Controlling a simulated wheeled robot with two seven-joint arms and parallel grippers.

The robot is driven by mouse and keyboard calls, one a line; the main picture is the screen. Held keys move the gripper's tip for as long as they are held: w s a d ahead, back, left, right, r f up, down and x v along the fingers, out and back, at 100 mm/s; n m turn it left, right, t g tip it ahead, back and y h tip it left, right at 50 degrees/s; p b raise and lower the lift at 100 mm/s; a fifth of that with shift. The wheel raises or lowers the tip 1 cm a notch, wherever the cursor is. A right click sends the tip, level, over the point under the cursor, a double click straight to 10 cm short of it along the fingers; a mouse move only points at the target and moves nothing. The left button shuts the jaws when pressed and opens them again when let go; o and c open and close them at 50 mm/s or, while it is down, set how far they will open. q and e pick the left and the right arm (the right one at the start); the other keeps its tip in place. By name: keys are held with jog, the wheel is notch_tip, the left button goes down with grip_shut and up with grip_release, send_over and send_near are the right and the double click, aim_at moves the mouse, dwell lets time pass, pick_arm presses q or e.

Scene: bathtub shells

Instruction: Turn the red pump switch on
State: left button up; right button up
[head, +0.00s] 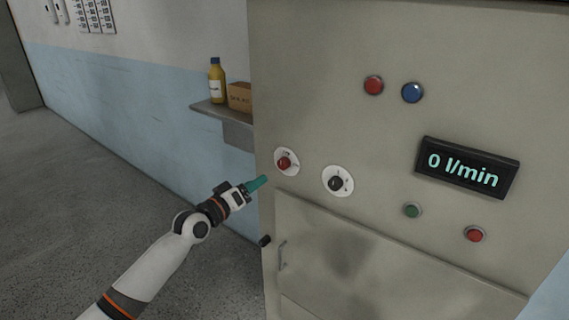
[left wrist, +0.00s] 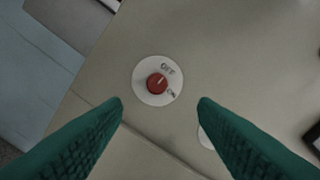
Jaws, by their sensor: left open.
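The red pump switch (head: 285,163) is a round red knob on a white disc, on the left side of the beige cabinet front. In the left wrist view the red switch (left wrist: 157,83) shows a light pointer mark slanting up and right, toward the OFF lettering; ON is at its lower right. My left gripper (head: 262,182), with green fingers, is just below and left of the switch in the head view. In the left wrist view its open fingers (left wrist: 160,103) stand wide apart, with the switch between and beyond their tips, apparently untouched. My right gripper is not in view.
A black knob (head: 336,182) on a white disc is right of the switch. A display (head: 466,167) reads 0 l/min. Red, blue and green buttons are on the cabinet (head: 340,60). A wall shelf (head: 212,110) holds a yellow bottle (head: 217,82) and a box (head: 240,97).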

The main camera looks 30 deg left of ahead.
aim_at(281, 165)
pick_arm(q)
jog(key=w, duration=1.1)
jog(key=shift+w+d+f, duration=0.2)
jog(key=shift+w+d, duration=0.05)
jog(key=shift+d, duration=0.05)
jog(key=c, duration=1)
